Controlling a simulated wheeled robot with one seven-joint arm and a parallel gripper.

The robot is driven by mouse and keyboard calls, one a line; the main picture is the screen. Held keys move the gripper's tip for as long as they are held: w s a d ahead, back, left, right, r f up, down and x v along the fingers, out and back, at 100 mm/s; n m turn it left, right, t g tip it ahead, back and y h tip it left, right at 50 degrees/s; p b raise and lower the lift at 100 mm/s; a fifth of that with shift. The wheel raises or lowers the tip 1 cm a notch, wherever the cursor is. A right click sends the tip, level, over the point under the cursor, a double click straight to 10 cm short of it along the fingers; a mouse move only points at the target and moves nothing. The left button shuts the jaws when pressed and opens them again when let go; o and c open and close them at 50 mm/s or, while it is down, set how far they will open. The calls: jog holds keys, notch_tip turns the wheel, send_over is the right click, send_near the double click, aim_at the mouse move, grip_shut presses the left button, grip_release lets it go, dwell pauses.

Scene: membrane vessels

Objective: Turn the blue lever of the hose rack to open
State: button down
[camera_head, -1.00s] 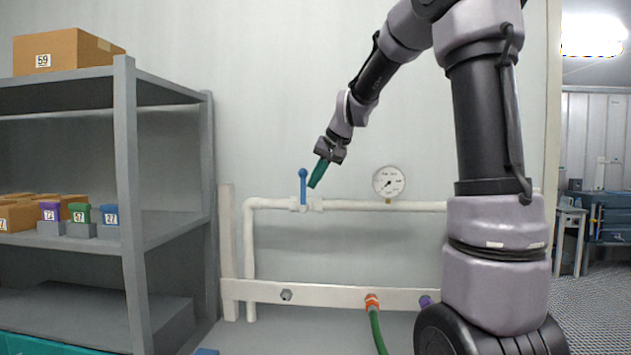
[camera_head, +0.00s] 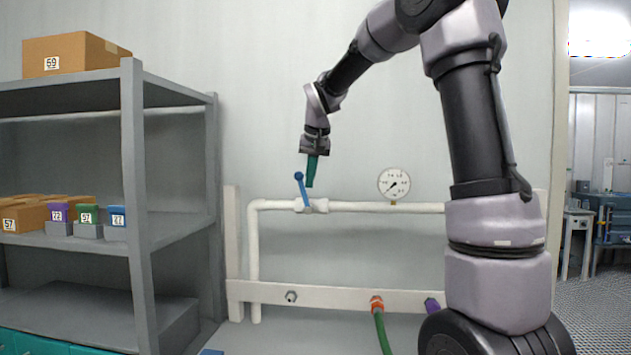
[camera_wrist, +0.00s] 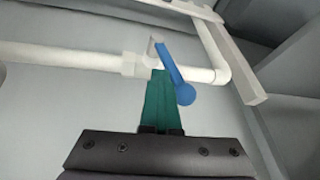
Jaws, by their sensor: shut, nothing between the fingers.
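The blue lever (camera_head: 302,190) sits on a valve in the white pipe of the hose rack. It points up and leans a little to the left in the head view. In the wrist view the blue lever (camera_wrist: 174,70) ends in a round knob, right of my fingertips. My gripper (camera_head: 311,184) points down with its green fingers shut and empty, just right of the lever's upper part. In the wrist view my gripper (camera_wrist: 160,76) overlaps the pipe by the lever's base; I cannot tell whether it touches the lever.
A pressure gauge (camera_head: 394,183) stands on the pipe to the right. A lower white rail (camera_head: 335,296) carries a green hose (camera_head: 382,330) with an orange fitting. A grey shelf (camera_head: 135,200) with boxes stands at the left. The wall above the pipe is clear.

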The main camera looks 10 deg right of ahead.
aim_at(296, 175)
jog(key=a+h, duration=0.1)
jog(key=a+g+h, duration=0.1)
jog(key=w+a+h, duration=0.1)
jog(key=shift+w+a+f+n, duration=0.15)
jog(key=shift+f+n, duration=0.1)
jog(key=shift+n, duration=0.15)
jog(key=w+a+f+n+g+h, duration=0.2)
jog(key=a+f+h, duration=0.3)
jog(key=h, duration=0.3)
jog(key=shift+f+g+h, duration=0.25)
jog(key=shift+g+h, duration=0.15)
jog(key=shift+g, duration=0.1)
jog(key=shift+a+f, duration=0.1)
